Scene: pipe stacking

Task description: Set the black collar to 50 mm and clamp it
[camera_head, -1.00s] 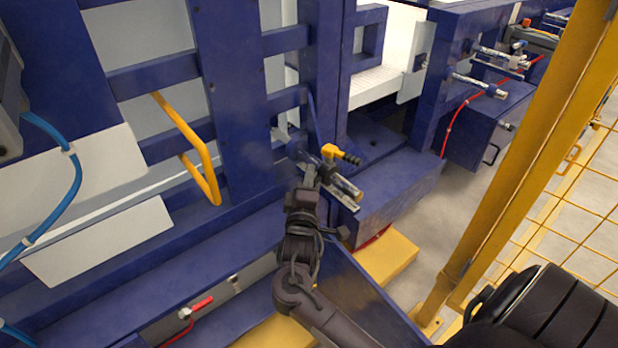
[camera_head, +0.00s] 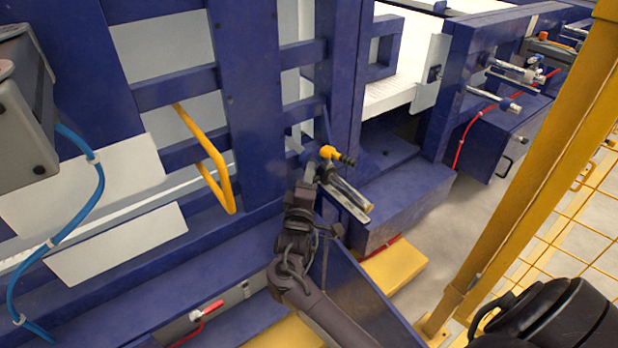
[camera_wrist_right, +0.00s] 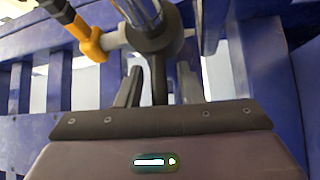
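The black collar (camera_wrist_right: 155,38) sits around a shiny metal rod (camera_wrist_right: 138,10) in the right wrist view, with a dark stem (camera_wrist_right: 160,85) pointing down from it. A yellow clamp lever (camera_wrist_right: 90,40) with a black grip (camera_wrist_right: 57,10) joins its left side. In the head view the yellow lever (camera_head: 328,152) shows above the rod (camera_head: 348,192), and my arm partly hides the collar. My right gripper (camera_wrist_right: 160,78) is open just below the collar, one finger on each side of the stem, with gaps visible. My left gripper is in neither view.
A flat metal strip (camera_head: 347,207), perhaps the scale, runs beside the rod; its marks are unreadable. A blue frame (camera_head: 245,100) with a yellow handle (camera_head: 222,180) stands left. A yellow post and mesh fence (camera_head: 520,180) stand right. Blue hose (camera_head: 85,215) hangs at far left.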

